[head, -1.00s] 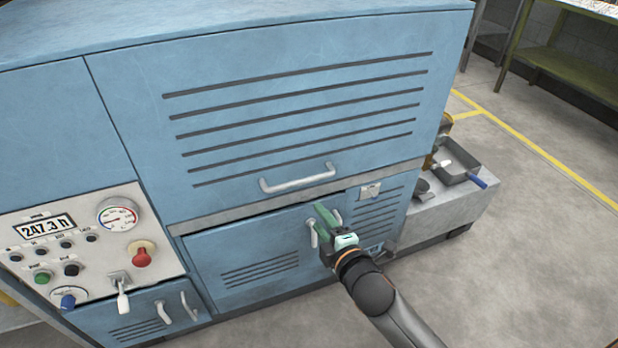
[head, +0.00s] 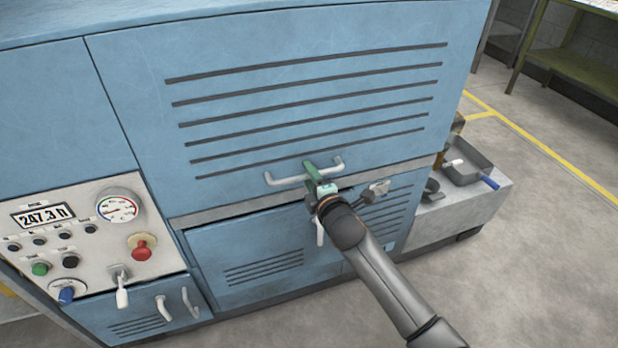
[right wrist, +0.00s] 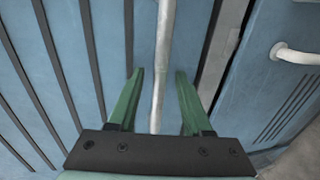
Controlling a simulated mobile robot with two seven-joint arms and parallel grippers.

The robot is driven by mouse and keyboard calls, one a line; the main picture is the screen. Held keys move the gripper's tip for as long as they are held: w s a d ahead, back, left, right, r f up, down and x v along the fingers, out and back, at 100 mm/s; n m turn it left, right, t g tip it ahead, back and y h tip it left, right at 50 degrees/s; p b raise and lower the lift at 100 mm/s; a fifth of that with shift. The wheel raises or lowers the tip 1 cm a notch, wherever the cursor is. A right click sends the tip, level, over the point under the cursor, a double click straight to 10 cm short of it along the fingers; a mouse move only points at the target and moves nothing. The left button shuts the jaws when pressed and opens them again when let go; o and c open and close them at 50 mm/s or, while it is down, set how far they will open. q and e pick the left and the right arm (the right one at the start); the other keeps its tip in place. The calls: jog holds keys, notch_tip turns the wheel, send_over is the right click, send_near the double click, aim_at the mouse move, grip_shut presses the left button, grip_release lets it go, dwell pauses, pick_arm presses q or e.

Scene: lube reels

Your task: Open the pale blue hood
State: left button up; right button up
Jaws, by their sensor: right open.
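The pale blue hood (head: 300,60) is the large slotted upper panel of the machine, and it is closed. Its pale grey bar handle (head: 283,181) runs along the hood's lower edge. My right gripper (head: 310,168) is at the middle of that handle and hides part of it. In the right wrist view the handle (right wrist: 160,75) runs between the two green fingers of my right gripper (right wrist: 160,95), with a gap on both sides. The fingers are open. My left gripper is not in view.
A control panel (head: 88,235) with a gauge and a red button is at the left. Lower doors (head: 265,262) with handles sit under the hood. A grey side ledge (head: 440,217) with a tray (head: 468,165) stands at the right. The floor on the right is clear.

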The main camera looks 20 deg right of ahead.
jog(key=shift+w+f, duration=0.1)
jog(key=shift+w, duration=0.4)
grip_shut()
dwell(1.2)
